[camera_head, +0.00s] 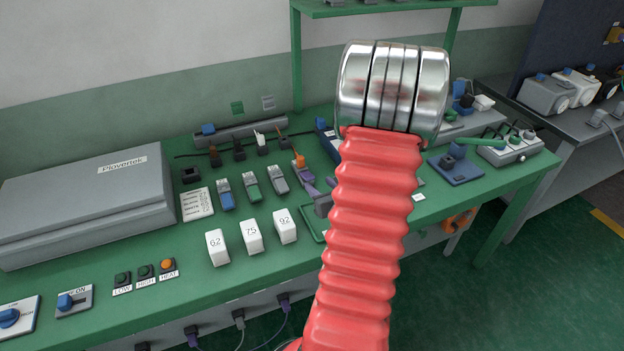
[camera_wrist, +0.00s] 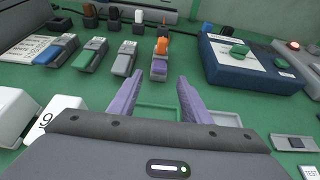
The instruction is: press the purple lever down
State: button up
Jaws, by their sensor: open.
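The purple lever (camera_head: 304,175) is the rightmost in a row of small levers on the green bench. It also shows in the wrist view (camera_wrist: 159,68), with an orange part rising at its far end. My gripper (camera_wrist: 158,86) is open and empty, its two purple fingers apart, with the lever beyond and between their tips. I see no contact. In the head view my gripper (camera_head: 313,188) is close to the lever, partly hidden by my red arm.
Blue (camera_head: 225,194), green (camera_head: 251,187) and grey (camera_head: 278,180) levers stand to the left. White numbered blocks (camera_head: 252,237) are in front. A dark blue box (camera_wrist: 250,68) is on the right in the wrist view. A large grey case (camera_head: 90,205) is far left.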

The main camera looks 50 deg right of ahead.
aim_at(310, 178)
jog(key=x, duration=0.7)
jog(key=shift+w, duration=0.2)
jog(key=shift+f, duration=0.1)
jog(key=c, duration=1)
